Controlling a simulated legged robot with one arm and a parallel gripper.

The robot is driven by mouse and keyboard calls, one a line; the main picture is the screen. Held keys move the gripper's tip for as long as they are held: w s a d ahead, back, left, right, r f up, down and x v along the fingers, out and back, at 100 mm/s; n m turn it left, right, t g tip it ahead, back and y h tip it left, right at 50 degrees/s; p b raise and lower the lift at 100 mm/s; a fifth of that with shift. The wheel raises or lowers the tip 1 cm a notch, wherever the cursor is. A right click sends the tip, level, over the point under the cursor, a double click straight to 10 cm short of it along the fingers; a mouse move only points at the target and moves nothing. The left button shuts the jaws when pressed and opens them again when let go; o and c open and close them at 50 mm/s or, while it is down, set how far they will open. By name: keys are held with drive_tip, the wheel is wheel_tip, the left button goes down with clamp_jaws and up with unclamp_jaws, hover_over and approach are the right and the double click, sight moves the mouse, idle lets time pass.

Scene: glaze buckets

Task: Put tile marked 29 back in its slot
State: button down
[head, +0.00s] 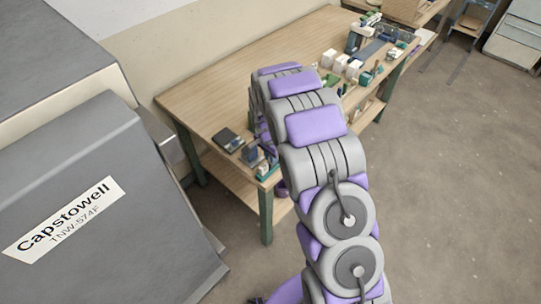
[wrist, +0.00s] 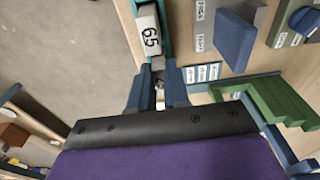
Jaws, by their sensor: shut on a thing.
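My gripper (wrist: 158,75) is shut, its two blue fingers closed on a small pale tile (wrist: 160,83). Only a sliver of the tile shows between the fingers; part of a dark mark is visible, but I cannot read its number. Just ahead, a white block marked 65 (wrist: 149,33) sits in a teal holder (wrist: 137,7) at the table edge. I cannot make out an empty slot.
Beside the fingers are small white labels (wrist: 203,72), a green stepped piece (wrist: 262,103) and a blue block (wrist: 235,40). Several blocks (head: 352,67) stand at the table's far end. A grey machine (head: 100,180) stands left. Open floor (head: 440,190) lies right.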

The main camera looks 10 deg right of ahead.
drive_tip(key=shift+f, duration=0.25)
idle(0.3)
drive_tip(key=c, duration=1)
unclamp_jaws()
drive_tip(key=shift+r+p, duration=0.65)
drive_tip(key=shift+r, duration=1.5)
drive_tip(key=shift+r+p, duration=0.4)
drive_tip(key=shift+r, duration=0.9)
